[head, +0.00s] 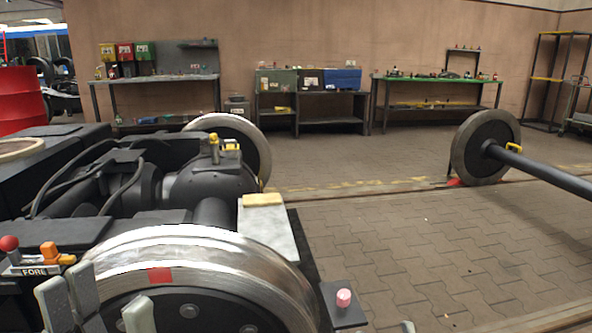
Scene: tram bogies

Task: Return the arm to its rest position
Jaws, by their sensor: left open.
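My left gripper (98,292) is at the lower left, its grey fingers spread apart with nothing between them. It is in front of the near steel wheel (215,252) of the bogie, which has a red mark on its rim. Its fingers overlap the wheel in the picture; I cannot tell whether they touch.
The dark bogie (130,180) fills the left side. A panel with a red knob (9,243) and orange lever (50,250) is close by the left gripper. A pink piece (343,298) sits on a dark plate. A wheelset (486,146) stands right; paved floor between is clear.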

